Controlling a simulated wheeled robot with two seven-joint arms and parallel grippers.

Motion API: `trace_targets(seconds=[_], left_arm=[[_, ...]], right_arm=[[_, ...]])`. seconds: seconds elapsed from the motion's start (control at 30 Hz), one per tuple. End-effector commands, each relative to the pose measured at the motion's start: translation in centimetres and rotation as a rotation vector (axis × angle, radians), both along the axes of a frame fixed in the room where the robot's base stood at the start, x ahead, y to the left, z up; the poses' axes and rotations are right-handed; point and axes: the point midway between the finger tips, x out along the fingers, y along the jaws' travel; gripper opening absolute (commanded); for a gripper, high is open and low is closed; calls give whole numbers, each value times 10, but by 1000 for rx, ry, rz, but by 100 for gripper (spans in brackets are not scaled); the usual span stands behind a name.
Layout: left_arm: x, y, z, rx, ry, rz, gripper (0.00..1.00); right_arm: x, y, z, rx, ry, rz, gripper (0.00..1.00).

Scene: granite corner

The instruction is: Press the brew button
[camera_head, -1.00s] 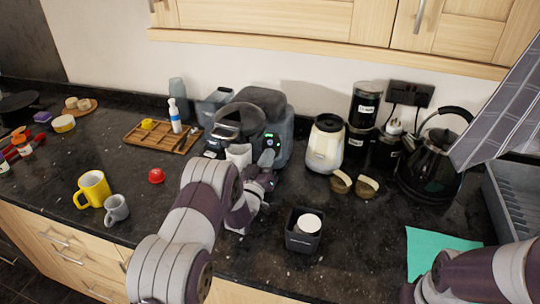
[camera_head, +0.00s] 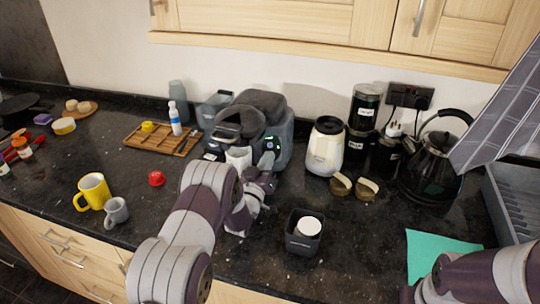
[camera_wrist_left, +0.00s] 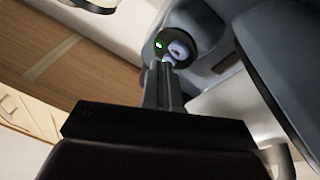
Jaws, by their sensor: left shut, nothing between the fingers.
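The dark grey coffee machine (camera_head: 262,104) stands against the back wall, with a white cup (camera_head: 238,157) at its front. In the left wrist view, a round dark control with a pale centre, apparently the brew button (camera_wrist_left: 179,50), sits on the machine's front beside a small green light. My left gripper (camera_head: 267,160) is at the right part of the machine's front. In the left wrist view its fingers (camera_wrist_left: 160,72) are shut and empty, their tips just below the button; I cannot tell whether they touch it. My right gripper is outside the view.
A cream grinder or jar (camera_head: 325,146) and black kettle (camera_head: 430,165) stand to the right. A dark square bin (camera_head: 303,242) is in front. A wooden tray (camera_head: 150,138), yellow mug (camera_head: 93,191) and grey mug (camera_head: 116,211) are on the left.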

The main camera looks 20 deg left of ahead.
Motion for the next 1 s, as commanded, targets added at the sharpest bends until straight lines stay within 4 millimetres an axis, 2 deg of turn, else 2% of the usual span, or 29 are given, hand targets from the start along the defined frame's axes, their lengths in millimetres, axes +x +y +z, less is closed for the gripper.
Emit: trace_targets(seconds=[0.77,1.0], left_arm=[[0,0,0,0,0,0,0],[4,1,-5,0,-1,0,0]], right_arm=[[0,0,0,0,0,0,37],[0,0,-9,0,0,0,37]])
